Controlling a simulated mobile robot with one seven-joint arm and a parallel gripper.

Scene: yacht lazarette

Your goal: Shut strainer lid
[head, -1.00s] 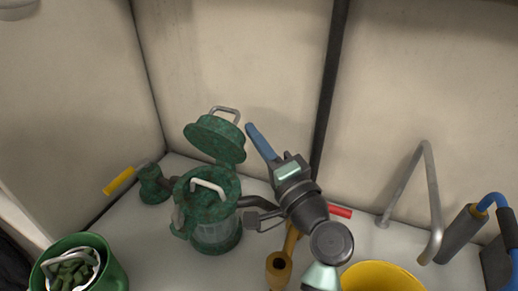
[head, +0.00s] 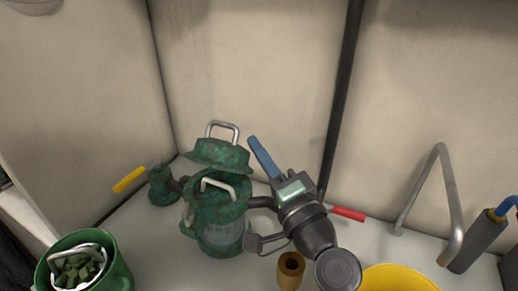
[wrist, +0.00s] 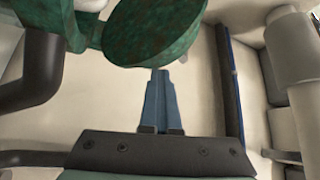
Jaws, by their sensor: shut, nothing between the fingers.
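The strainer (head: 224,238) is a green, weathered body with a clear lower section, standing in the corner. Its green lid (head: 222,155), with a metal handle on top, is raised above the body, leaving the mouth open. A pale handle (head: 218,183) shows at the mouth. My gripper (head: 251,140) has blue fingers, closed together and empty, just right of the lid. In the wrist view the lid (wrist: 155,32) fills the upper middle, with the tips of my gripper (wrist: 160,72) at its lower edge. I cannot tell whether they touch it.
A green bucket (head: 122,270) with dark green lumps and a white-rimmed piece is at lower left. A yellow-handled valve (head: 160,185) is left of the strainer. A yellow bucket (head: 400,278), brass fitting (head: 290,270), red handle (head: 348,214) and bent grey pipe (head: 452,200) are to the right.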

